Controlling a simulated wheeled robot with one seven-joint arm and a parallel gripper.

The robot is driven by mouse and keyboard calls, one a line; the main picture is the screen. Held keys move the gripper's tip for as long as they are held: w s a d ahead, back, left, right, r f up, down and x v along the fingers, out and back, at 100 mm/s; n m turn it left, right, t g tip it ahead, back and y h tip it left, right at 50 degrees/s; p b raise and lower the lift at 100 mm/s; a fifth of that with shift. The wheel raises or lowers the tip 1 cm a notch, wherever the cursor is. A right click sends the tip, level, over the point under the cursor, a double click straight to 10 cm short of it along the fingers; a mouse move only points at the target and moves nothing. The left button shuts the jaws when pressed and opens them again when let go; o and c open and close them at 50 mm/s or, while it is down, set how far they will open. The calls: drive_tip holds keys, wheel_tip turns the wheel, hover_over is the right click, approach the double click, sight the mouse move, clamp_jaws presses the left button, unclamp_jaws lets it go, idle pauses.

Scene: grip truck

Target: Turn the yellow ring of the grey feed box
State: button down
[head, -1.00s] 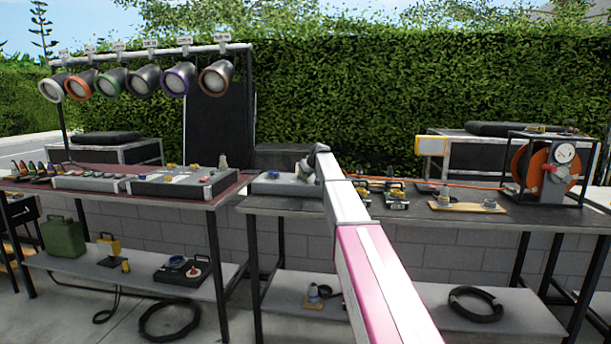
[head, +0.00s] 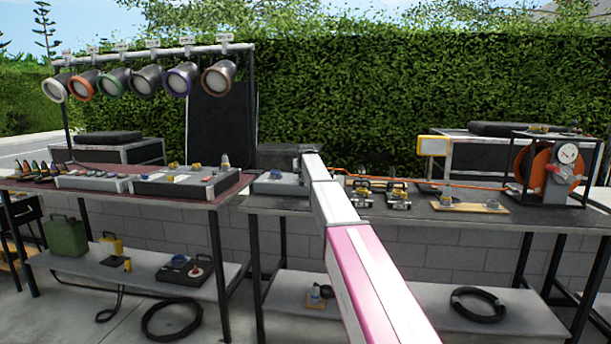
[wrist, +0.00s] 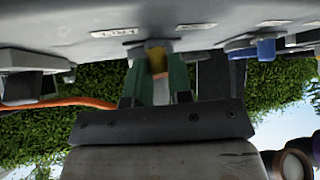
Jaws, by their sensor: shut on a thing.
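The grey feed box (head: 279,184) stands at the left end of the right-hand table, with a blue fitting on its top. The wrist view is upside down and shows the box's grey face (wrist: 210,22) along the top, with the blue fitting (wrist: 266,49) to the right. My gripper (wrist: 156,75) reaches the box with its green fingers around the yellow ring (wrist: 156,56). The fingers are shut on the ring, which shows yellow between them. In the head view my arm hides the ring and the fingers.
Metal-and-yellow connectors (head: 397,195) stand right of my arm. A wooden board with fittings (head: 468,207) and an orange cable reel (head: 541,168) are farther right. An orange cable (head: 430,180) runs across the table. Another grey box (head: 187,186) is on the left table.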

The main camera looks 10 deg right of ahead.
drive_tip(key=shift+w+a+m+g+h, duration=0.25)
drive_tip(key=shift+a+m+h, duration=0.35)
drive_tip(key=shift+m+h, duration=0.5)
drive_tip(key=shift+w+a+m+g+h, duration=0.15)
drive_tip(key=shift+w+a+m+h, duration=0.4)
drive_tip(key=shift+m, duration=0.85)
drive_tip(key=shift+s+h, duration=0.2)
drive_tip(key=shift+h, duration=0.15)
drive_tip(key=c, duration=1.1)
unclamp_jaws()
drive_tip(key=shift+f, duration=0.1)
drive_tip(key=shift+o, duration=0.2)
drive_tip(key=v, duration=1.1)
drive_tip(key=shift+w, duration=0.15)
